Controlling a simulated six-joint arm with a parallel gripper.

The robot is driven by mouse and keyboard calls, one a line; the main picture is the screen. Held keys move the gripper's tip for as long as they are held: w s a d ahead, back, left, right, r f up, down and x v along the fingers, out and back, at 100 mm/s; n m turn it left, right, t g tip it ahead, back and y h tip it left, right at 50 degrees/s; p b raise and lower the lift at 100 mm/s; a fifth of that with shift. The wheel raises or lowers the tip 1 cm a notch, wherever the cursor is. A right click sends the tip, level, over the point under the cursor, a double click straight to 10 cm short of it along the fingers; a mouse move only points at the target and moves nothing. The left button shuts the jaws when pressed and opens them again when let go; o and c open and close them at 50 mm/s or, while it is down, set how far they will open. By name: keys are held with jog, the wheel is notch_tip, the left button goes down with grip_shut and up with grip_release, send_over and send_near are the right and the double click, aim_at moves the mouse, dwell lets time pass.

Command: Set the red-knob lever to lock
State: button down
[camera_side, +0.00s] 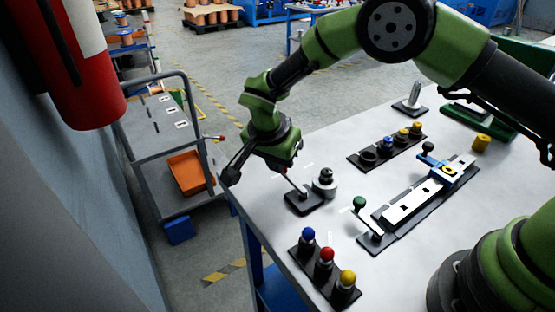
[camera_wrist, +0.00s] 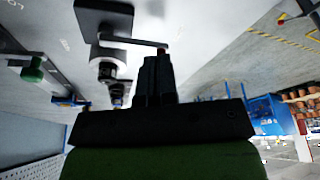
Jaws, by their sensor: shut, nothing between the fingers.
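The red-knob lever is a thin grey arm on a black base (camera_side: 304,203) near the table's left edge. Its arm (camera_side: 294,184) tilts up to the left toward my gripper, and its red knob is mostly hidden in the side view. In the wrist view the arm (camera_wrist: 128,40) runs from the black base (camera_wrist: 112,17) to the red knob (camera_wrist: 162,51), right at my fingertips. My gripper (camera_wrist: 157,60) is shut and empty, with the knob just beyond its tips; I cannot tell whether they touch. Any lock marking is unreadable.
A grey cylinder (camera_side: 324,184) stands close right of the lever base. A green-knob lever (camera_side: 359,204) and slotted white rail (camera_side: 415,203) lie farther right. A rack with blue, red and yellow knobs (camera_side: 326,268) is in front. The table's left edge is near.

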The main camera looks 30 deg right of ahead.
jog(key=shift+w+d+m+g, duration=0.15)
jog(key=shift+d+m, duration=0.15)
jog(key=shift+m, duration=0.3)
jog(key=shift+w+d+m+g, duration=0.15)
jog(key=shift+d+m, duration=0.15)
jog(key=shift+m, duration=0.3)
jog(key=shift+d, duration=0.1)
jog(key=m, duration=0.1)
jog(key=d+m+g, duration=0.1)
jog(key=m, duration=0.1)
jog(key=shift+d+m, duration=0.3)
jog(key=shift+s+d+m+g, duration=0.1)
jog(key=shift+d+m+g, duration=0.3)
jog(key=shift+m, duration=0.4)
jog(key=shift+s+d+m+g, duration=0.1)
jog(key=shift+d+m+g, duration=0.1)
jog(key=shift+d+m, duration=0.45)
jog(key=shift+s+d+m, duration=0.1)
jog(key=shift+d+m, duration=0.1)
jog(key=shift+m, duration=0.75)
jog(key=shift+s+d+m+g, duration=0.1)
jog(key=shift+m+g, duration=0.2)
jog(key=shift+m, duration=0.1)
jog(key=v, duration=0.7)
jog(key=shift+r, duration=0.35)
jog(key=shift+v, duration=1.15)
